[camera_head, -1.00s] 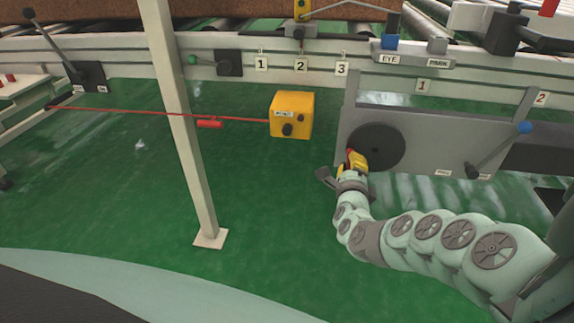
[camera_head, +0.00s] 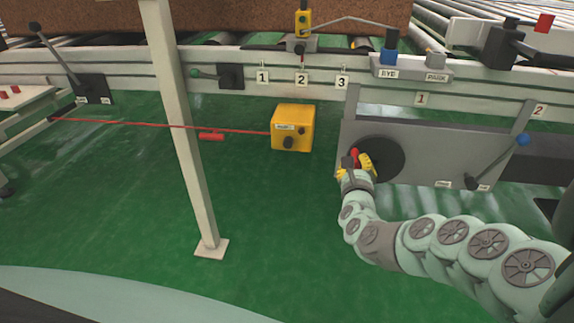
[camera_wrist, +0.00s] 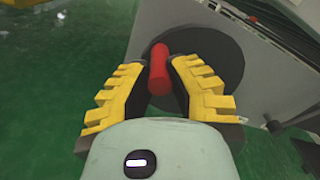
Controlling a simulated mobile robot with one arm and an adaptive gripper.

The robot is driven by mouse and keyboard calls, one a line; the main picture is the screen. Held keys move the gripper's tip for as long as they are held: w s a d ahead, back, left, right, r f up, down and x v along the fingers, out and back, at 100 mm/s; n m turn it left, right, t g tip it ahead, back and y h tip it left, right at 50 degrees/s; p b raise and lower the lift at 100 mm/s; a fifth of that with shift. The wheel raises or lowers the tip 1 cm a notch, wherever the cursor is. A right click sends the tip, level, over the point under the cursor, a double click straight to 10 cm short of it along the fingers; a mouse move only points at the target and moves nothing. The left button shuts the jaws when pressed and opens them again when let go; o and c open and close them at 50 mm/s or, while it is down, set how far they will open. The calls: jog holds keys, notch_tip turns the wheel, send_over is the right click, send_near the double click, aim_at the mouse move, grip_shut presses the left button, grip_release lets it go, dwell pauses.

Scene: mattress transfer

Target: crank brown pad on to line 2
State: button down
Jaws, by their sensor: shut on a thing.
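The brown pad (camera_head: 215,16) lies on the rollers at the top of the head view; its far side is cut off. The dark round crank disc (camera_head: 384,152) is on the grey panel below the conveyor rail, and it also shows in the wrist view (camera_wrist: 228,60). Its red handle (camera_wrist: 159,70) stands between my yellow fingers. My gripper (camera_head: 357,164) is shut on this handle, at the left part of the disc; it also shows in the wrist view (camera_wrist: 160,82). The plate marked 2 (camera_head: 301,79) is on the rail, below a yellow sensor box (camera_head: 303,22).
A pale post (camera_head: 185,130) stands at left. A red cord (camera_head: 160,124) runs to a yellow box (camera_head: 293,128) left of the panel. A blue-knobbed lever (camera_head: 505,157) is on the panel's right. Green floor is open at left and centre.

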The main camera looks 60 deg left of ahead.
jog(key=shift+r, duration=0.1)
jog(key=c, duration=0.8)
grip_release()
jog(key=shift+a, duration=0.1)
jog(key=shift+c, duration=0.2)
